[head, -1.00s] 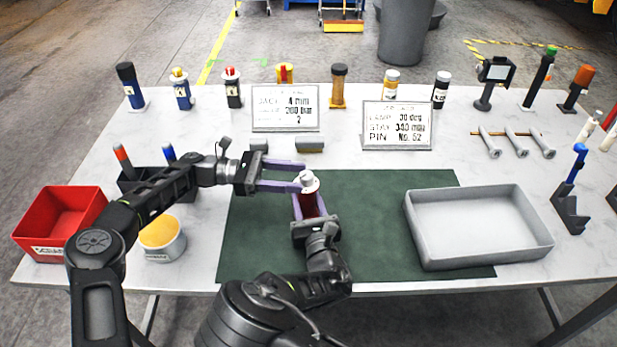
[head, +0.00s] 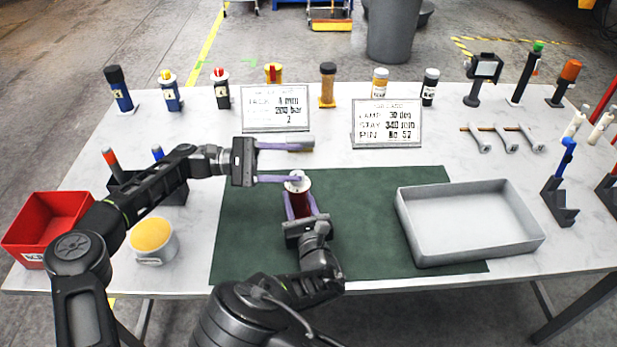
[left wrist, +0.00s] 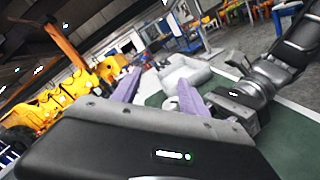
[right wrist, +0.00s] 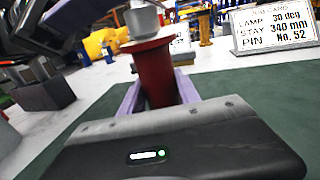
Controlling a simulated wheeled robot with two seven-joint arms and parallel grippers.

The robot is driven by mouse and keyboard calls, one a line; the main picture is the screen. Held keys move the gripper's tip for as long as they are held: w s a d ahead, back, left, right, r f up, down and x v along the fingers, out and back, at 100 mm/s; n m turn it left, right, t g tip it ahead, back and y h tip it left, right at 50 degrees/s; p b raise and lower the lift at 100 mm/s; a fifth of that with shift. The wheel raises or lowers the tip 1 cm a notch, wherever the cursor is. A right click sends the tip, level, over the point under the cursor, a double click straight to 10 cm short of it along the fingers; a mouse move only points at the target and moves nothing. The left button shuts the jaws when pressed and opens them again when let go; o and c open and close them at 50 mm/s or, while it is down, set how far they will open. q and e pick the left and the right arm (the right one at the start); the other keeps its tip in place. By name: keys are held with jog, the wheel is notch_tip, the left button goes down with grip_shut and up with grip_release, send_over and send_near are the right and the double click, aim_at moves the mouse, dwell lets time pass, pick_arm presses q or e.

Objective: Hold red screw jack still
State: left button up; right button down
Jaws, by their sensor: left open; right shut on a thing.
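The red screw jack (head: 300,203) stands upright on the green mat (head: 385,225), with its pale round top (head: 298,183) uppermost. My right gripper (head: 301,212) is shut around its red body, which also shows between the purple fingers in the right wrist view (right wrist: 155,75). My left gripper (head: 300,163) is open and empty. Its fingers lie wide apart, the nearer one close to the jack's top and the other behind it. Whether the nearer finger touches the top I cannot tell. In the left wrist view the pale top (left wrist: 170,104) is partly hidden by a finger.
A grey tray (head: 520,245) sits on the mat's right side. A red bin (head: 28,245) and a yellow-filled tub (head: 152,250) stand at left. Two printed cards (head: 276,108) (head: 386,124) and several cylinders stand behind. The mat between jack and tray is clear.

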pick_arm(q)
jog(key=r+m, duration=0.1)
jog(key=m, duration=0.2)
jog(key=d+r+m, duration=0.1)
jog(key=r+m, duration=0.1)
jog(key=m, duration=0.2)
jog(key=s+d+r+m, duration=0.1)
jog(key=r+m, duration=0.1)
jog(key=m, duration=0.2)
jog(key=shift+s+d+h, duration=0.1)
jog(key=shift+h, duration=0.2)
jog(key=m, duration=0.2)
jog(key=shift+m, duration=0.3)
jog(key=m, duration=0.1)
jog(key=f+m, duration=0.1)
jog(key=m, duration=0.1)
jog(key=a+f+m, duration=0.1)
jog(key=shift+w+a+f+m, duration=0.1)
jog(key=shift+w+f+m, duration=0.05)
jog(key=shift+w+m, duration=0.2)
jog(key=w+a+f+m+y, duration=0.1)
jog(key=a+f+m, duration=0.2)
jog(key=f+m, duration=0.4)
jog(key=shift+a+f+m, duration=0.35)
jog(key=shift+a+m, duration=0.05)
jog(key=shift+m, duration=0.35)
jog(key=shift+w+d, duration=0.1)
jog(key=d, duration=0.7)
jog(key=shift+s+d, duration=0.2)
jog(key=shift+s, duration=0.2)
